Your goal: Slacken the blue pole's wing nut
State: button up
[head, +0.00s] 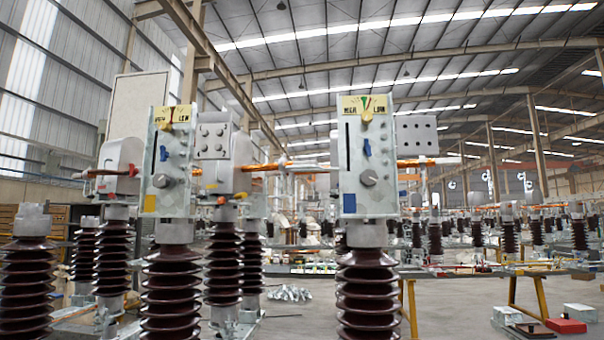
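A small blue wing-shaped piece (367,147) sits on the plate's front and looks like the wing nut. A round grey knob (368,178) is below it. Whether the nut is tight cannot be told. My gripper is not in view.
A similar pole with a yellow label (150,203) stands to the left, with its own blue piece (163,153). A copper-coloured bar (305,166) runs behind the plates. Several more insulators stand left and behind. A yellow-legged bench (540,295) is at right.

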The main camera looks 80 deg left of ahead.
aim_at(367, 148)
jog(key=u, duration=1.8)
